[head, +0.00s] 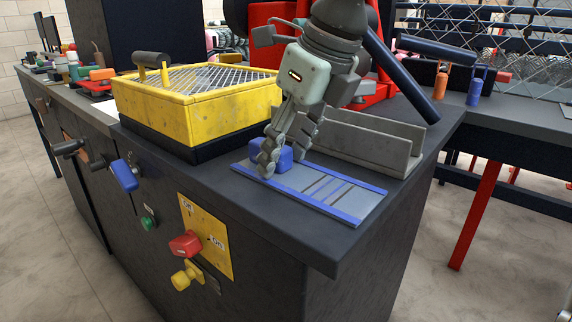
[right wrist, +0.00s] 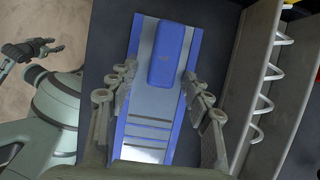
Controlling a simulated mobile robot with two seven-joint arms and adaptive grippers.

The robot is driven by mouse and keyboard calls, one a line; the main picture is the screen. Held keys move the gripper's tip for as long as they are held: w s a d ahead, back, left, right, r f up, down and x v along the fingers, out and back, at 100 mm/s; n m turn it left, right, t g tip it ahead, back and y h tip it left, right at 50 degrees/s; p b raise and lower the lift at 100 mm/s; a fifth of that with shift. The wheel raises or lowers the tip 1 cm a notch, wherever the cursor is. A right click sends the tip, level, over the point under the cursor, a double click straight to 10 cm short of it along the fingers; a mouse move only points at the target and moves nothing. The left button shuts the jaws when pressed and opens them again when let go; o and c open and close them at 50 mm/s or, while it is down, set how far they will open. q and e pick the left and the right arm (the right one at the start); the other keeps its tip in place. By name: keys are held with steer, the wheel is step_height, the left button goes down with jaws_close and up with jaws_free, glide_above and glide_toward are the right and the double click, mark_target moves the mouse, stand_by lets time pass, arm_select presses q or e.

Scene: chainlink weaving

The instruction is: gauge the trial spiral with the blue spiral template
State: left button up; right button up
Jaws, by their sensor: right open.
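The blue spiral template seems to be the flat grey plate with blue edges and dark cross lines (head: 335,194), lying on the bench; it also shows in the right wrist view (right wrist: 148,128). A blue block (right wrist: 169,54) sits on its far end. My right gripper (head: 284,150) is open, pointing down with its fingers apart on either side of the block, not closed on it. The trial spiral, a pale wire coil (right wrist: 262,103), lies in a grey trough right of the plate. My left gripper (right wrist: 53,45) shows small at the left, fingers apart and empty.
The grey trough (head: 365,147) stands behind the plate, close to my right gripper. A yellow box with mesh top (head: 225,105) stands to the left. The bench's front edge (head: 270,232) is near the plate. Red and yellow knobs (head: 186,244) stick out from the cabinet front.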

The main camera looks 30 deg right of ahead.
steer(key=shift+c, duration=1.3)
jaws_close()
steer(key=shift+r, duration=0.1)
